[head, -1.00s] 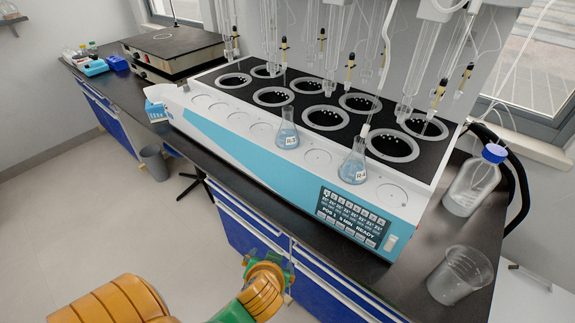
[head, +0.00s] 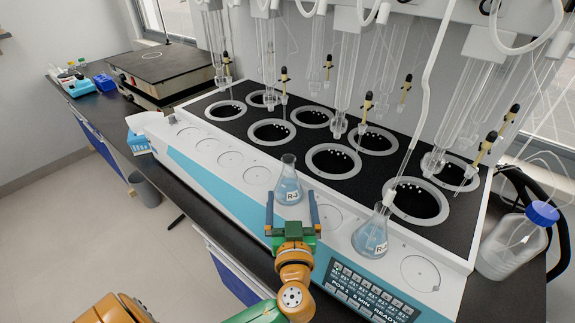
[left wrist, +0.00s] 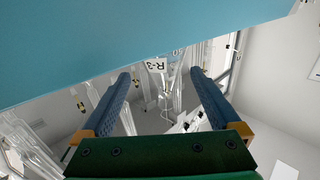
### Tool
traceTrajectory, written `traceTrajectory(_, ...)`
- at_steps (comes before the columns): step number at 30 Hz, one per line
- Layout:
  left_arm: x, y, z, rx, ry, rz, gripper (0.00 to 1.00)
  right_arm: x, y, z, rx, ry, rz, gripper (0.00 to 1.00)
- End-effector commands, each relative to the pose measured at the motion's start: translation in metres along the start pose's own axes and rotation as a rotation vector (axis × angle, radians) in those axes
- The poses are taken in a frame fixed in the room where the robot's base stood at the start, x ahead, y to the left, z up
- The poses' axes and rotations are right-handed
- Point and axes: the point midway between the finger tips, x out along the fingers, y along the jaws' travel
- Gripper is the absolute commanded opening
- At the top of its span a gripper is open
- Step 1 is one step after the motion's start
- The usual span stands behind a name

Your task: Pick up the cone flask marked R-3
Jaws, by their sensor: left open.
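The cone flask marked R-3 (head: 288,184) stands upright on the white front ledge of the distiller (head: 215,178), with pale blue liquid inside. In the left wrist view its label (left wrist: 157,65) shows beyond the fingers. My left gripper (head: 292,210) is open and empty, its two blue fingers pointing at the flask from the front. The fingertips are close to the lower part of the flask; I cannot tell whether they touch it. A second flask marked R-4 (head: 371,233) stands to the right on the same ledge. My right gripper is not in view.
A blue-capped bottle (head: 515,241) stands at the right. A display panel (head: 372,292) is on the front. Empty ledge circles lie left of R-3.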

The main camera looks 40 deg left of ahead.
Motion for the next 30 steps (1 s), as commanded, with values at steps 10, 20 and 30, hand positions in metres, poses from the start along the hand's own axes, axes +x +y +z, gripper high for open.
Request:
traceTrajectory(10, 0.056, -0.005, -0.009, 0.006, 0.001, -0.002, 0.97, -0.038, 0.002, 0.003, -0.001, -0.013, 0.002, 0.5)
traceTrajectory(20, 0.07, -0.005, -0.002, 0.001, -0.004, 0.0, 0.97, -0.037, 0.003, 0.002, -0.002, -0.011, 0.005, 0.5)
traceTrajectory(30, 0.07, -0.004, -0.002, 0.001, -0.004, 0.0, 0.05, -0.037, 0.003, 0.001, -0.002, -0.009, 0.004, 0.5)
